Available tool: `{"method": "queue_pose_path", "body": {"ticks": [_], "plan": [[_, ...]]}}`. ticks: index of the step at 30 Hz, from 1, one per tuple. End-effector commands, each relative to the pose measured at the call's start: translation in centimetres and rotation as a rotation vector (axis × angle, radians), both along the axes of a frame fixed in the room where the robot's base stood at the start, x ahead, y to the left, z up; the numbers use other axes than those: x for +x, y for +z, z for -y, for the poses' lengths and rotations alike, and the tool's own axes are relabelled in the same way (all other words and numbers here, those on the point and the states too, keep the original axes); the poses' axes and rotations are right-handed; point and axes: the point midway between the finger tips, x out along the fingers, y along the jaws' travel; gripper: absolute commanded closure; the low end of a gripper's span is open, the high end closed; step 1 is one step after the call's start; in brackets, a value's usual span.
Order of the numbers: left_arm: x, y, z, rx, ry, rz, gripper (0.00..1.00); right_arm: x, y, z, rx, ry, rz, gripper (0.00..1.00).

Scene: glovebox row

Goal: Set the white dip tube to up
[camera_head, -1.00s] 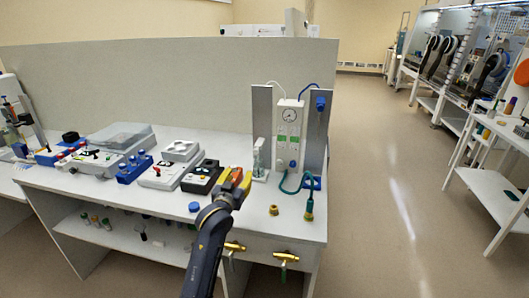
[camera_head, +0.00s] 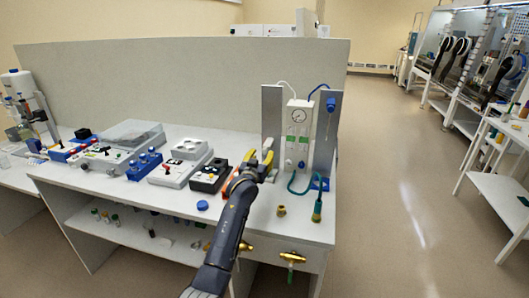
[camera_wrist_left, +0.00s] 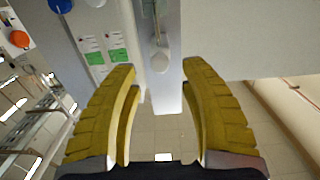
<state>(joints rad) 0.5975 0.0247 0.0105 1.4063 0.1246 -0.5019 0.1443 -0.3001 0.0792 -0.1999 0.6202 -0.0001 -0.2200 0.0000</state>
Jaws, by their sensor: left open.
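The white dip tube (camera_wrist_left: 159,62) shows in the left wrist view as a pale round knob on top of a thin stem. Below the knob the stem enters a clear vessel (camera_wrist_left: 152,18); this view is upside down. My left gripper (camera_head: 266,158) has yellow fingers and stands in front of the vessel in the head view, hiding most of it. In the left wrist view my left gripper (camera_wrist_left: 160,72) is open, with one fingertip on each side of the knob and no visible contact. The tube's height setting is hard to tell. My right gripper is not in view.
A white gauge panel (camera_head: 298,130) stands beside the vessel, between upright grey plates (camera_head: 325,125). A teal hose (camera_head: 300,188) runs to a green and brass fitting (camera_head: 317,208). A black box (camera_head: 208,176) and a blue cap (camera_head: 202,205) lie left of my arm.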

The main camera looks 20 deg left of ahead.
Motion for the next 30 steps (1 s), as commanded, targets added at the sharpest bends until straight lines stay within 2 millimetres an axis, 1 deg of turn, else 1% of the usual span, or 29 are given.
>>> {"method": "queue_pose_path", "body": {"ticks": [1,6,12,18,27,28,30], "plan": [[0.7,0.1,0.0,-0.001,0.000,0.000,0.56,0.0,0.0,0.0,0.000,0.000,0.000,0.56],[2.5,0.0,-0.1,-0.001,0.000,-0.001,0.56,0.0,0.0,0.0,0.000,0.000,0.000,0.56],[3.8,0.0,-0.1,0.001,0.000,-0.001,0.56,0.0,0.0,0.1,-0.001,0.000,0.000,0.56],[4.3,0.1,-0.1,0.000,0.000,0.001,0.56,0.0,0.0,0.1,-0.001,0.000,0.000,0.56],[4.4,0.0,-0.1,0.000,0.000,0.000,0.56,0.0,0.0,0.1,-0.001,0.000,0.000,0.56],[4.4,0.0,-0.1,0.000,0.000,0.000,0.54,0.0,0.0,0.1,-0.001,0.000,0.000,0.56],[4.4,0.0,-0.1,0.000,0.000,0.000,0.63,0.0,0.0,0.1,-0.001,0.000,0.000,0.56]]}}
